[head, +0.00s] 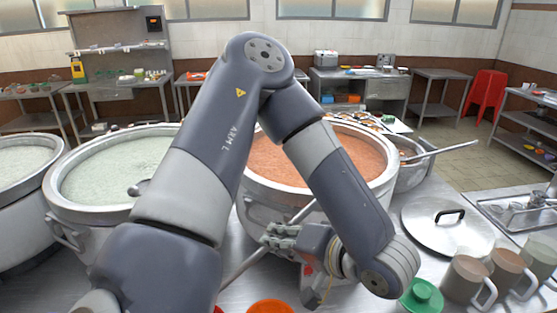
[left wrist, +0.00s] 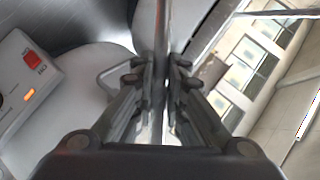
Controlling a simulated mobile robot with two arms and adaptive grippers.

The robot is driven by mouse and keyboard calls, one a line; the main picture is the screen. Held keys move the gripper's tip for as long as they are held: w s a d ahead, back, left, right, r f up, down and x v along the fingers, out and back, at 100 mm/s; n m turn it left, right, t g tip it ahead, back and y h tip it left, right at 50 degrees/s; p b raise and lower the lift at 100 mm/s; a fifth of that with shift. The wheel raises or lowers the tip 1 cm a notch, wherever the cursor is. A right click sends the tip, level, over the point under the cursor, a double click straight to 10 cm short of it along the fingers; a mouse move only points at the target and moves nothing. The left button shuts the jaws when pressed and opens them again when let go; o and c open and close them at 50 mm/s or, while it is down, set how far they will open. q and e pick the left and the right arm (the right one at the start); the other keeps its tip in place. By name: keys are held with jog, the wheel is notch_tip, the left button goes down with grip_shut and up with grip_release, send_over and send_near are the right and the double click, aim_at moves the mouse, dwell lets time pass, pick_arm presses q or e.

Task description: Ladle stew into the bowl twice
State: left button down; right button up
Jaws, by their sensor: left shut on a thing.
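My left gripper (head: 285,240) is shut on a thin metal rod (head: 243,268), which looks like a ladle handle. The rod slants in front of the stew pot, and its scoop end cannot be made out. In the left wrist view the gripper (left wrist: 165,85) closes on the shiny rod (left wrist: 161,30). The large steel pot (head: 262,205) holds reddish-brown stew (head: 345,160), partly hidden behind my left arm. An orange round object (head: 270,307) is cut off at the bottom edge; I cannot tell whether it is the bowl. My right gripper is not in view.
Two pots of pale congee (head: 115,170) (head: 22,160) stand at the left. A smaller pot with a long-handled utensil (head: 440,151) is behind right.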

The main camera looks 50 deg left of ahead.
pick_arm(q)
notch_tip(320, 180, down, 8)
jog(key=b, duration=0.5)
jog(key=shift+f+b, duration=0.25)
jog(key=shift+b, duration=0.1)
dwell(0.4)
jog(key=shift+f, duration=0.1)
jog(key=shift+f+b, duration=0.6)
jog(key=shift+b, duration=0.15)
jog(key=shift+r, duration=0.1)
